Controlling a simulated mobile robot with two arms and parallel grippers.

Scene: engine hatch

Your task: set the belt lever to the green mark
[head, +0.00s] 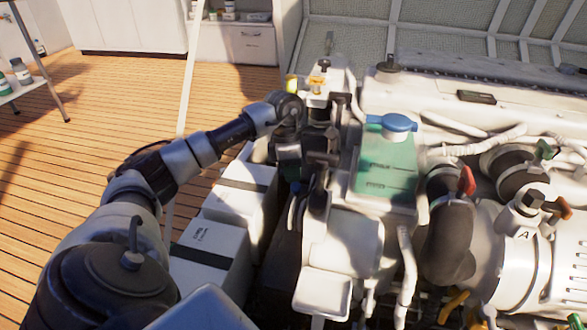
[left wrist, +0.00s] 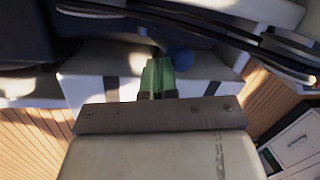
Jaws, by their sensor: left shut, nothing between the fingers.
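My left arm reaches in from the left of the head view, and its dark gripper (head: 293,180) points down at the left side of the engine. In the left wrist view its green fingertips (left wrist: 157,76) are together with nothing between them. A round blue knob (left wrist: 182,60) shows just beyond and right of the fingertips; I cannot tell whether they touch it, or whether it is the belt lever's end. I cannot make out the green mark for certain in either view. My right gripper is not in view.
White boxes (head: 209,250) stand on the floor left of the engine, close to my left arm. A green tank with a blue cap (head: 391,122) and white pipes are right of the gripper. The wooden floor (head: 120,95) at the left is mostly clear.

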